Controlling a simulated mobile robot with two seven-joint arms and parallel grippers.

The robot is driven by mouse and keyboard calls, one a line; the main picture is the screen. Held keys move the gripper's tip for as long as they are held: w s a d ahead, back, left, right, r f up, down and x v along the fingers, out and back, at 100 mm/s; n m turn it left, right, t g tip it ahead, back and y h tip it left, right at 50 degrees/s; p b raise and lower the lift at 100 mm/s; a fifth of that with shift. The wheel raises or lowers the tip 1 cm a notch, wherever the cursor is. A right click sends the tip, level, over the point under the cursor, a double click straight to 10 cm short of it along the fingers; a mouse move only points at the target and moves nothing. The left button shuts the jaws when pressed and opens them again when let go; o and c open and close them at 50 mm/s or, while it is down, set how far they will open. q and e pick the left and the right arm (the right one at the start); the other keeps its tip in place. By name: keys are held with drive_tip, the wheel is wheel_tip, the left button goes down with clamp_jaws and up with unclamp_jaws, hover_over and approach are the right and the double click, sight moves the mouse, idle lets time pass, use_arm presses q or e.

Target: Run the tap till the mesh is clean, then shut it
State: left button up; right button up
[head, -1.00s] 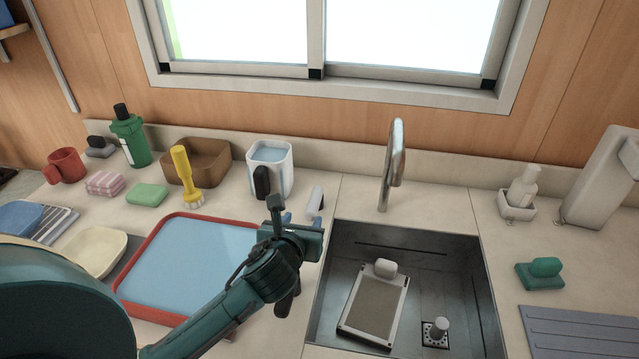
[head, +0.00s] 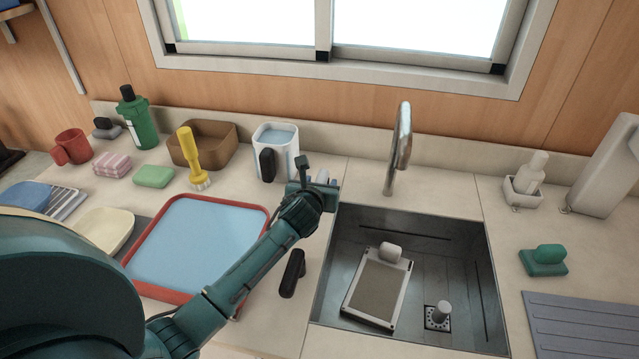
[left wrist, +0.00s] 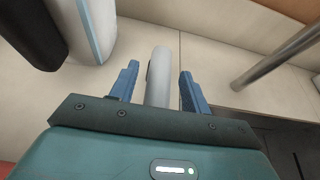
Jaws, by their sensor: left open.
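The metal tap (head: 401,150) stands behind the sink; no water shows from its spout. The mesh (head: 380,285), a grey screen in a white frame with a white knob, leans inside the sink (head: 345,215). A pale cylinder (left wrist: 159,75), which may be the tap's lever, stands on the counter left of the tap. My left gripper (head: 320,181) is open at this cylinder. In the left wrist view its blue fingers (left wrist: 158,82) are on either side of it, with gaps showing. My right gripper is not in view.
A white jug (head: 275,140) with a black handle stands close behind my left gripper. A red-rimmed blue tray (head: 150,283) lies under my left arm. A black handle-like item (head: 292,273) is left of the sink. A drain plug (head: 438,315) stands in the sink.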

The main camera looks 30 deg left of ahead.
use_arm(q)
drive_tip(key=shift+w, duration=0.1)
drive_tip(key=shift+c, duration=0.4)
clamp_jaws()
